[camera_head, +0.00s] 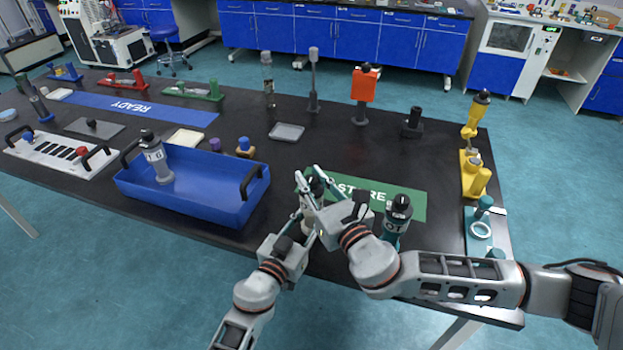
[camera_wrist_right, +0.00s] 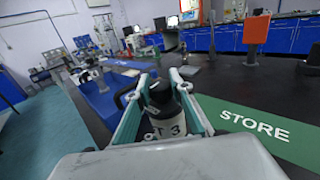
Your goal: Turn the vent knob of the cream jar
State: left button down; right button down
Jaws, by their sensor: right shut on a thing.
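The cream jar (camera_wrist_right: 166,125) has a dark top and black lettering. It stands at the left end of the green STORE mat, mostly hidden by my grippers in the head view. My right gripper (camera_head: 311,176) has its teal fingers around the dark knob at the jar's top (camera_wrist_right: 158,92) and is shut on it. My left gripper (camera_head: 306,222) is low beside the jar's body. Its fingertips are largely covered by the right hand, so I cannot tell its grip.
A blue tray (camera_head: 205,207) holding a grey jar (camera_head: 157,160) is at the left. An orange-red block on a stand (camera_head: 364,88) is behind.

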aim_at(311, 178)
jog(key=shift+h, duration=0.3)
jog(key=m+t+h, duration=0.1)
jog(key=h, duration=0.1)
jog(key=m+h, duration=0.2)
jog(key=shift+a+m+t, duration=0.2)
jog(key=shift+m+t, duration=0.1)
jog(key=shift+t, duration=0.1)
jog(key=shift+d+m+h, duration=0.1)
jog(key=shift+m+h, duration=0.85)
jog(key=shift+h, duration=0.75)
jog(key=shift+d+m+h, duration=0.1)
jog(key=shift+m+h, duration=0.85)
jog(key=shift+h, duration=0.75)
jog(key=c, duration=1.7)
grip_release()
jog(key=shift+r, duration=0.1)
notch_tip(311, 178, up, 10)
jog(key=shift+f, duration=0.1)
